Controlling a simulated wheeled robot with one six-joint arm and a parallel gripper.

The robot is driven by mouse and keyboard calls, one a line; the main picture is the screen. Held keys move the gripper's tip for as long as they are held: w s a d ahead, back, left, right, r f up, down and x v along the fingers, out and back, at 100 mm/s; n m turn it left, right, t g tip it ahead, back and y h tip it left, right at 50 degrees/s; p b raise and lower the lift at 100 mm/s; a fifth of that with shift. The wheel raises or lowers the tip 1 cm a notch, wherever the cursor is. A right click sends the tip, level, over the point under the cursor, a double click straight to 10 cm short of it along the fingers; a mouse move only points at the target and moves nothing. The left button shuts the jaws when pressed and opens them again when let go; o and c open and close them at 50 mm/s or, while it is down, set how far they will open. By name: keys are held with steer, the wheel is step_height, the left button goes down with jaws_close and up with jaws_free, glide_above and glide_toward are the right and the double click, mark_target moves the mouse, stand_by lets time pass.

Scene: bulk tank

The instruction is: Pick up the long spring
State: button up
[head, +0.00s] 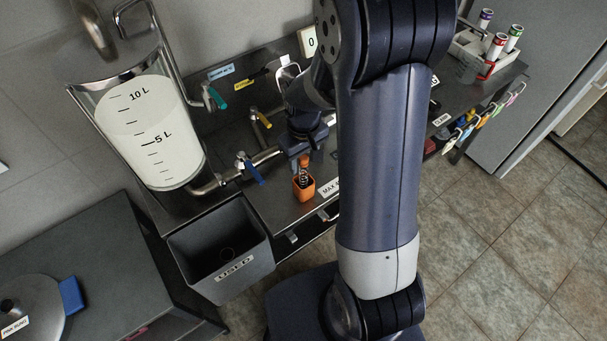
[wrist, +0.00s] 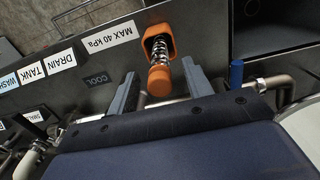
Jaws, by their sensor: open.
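The long spring (wrist: 160,52) is a metal coil with an orange end cap, standing in an orange holder (wrist: 154,33) on the dark work surface. In the head view, the spring (head: 303,172) rises from its orange holder (head: 303,187), just below my gripper (head: 302,152). In the wrist view, my gripper (wrist: 160,90) is open, with one finger on each side of the spring's orange cap. I cannot tell whether either finger touches it. My arm hides part of the bench in the head view.
A grey bin marked USED (head: 232,268) hangs left of the holder. A blue-handled valve (head: 250,168) and pipe stand close by, below the clear tank (head: 150,130). A white rack (head: 470,48) with several capped tubes stands at the upper right.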

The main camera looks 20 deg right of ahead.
steer(key=shift+f, duration=0.15)
jaws_close()
stand_by(0.4)
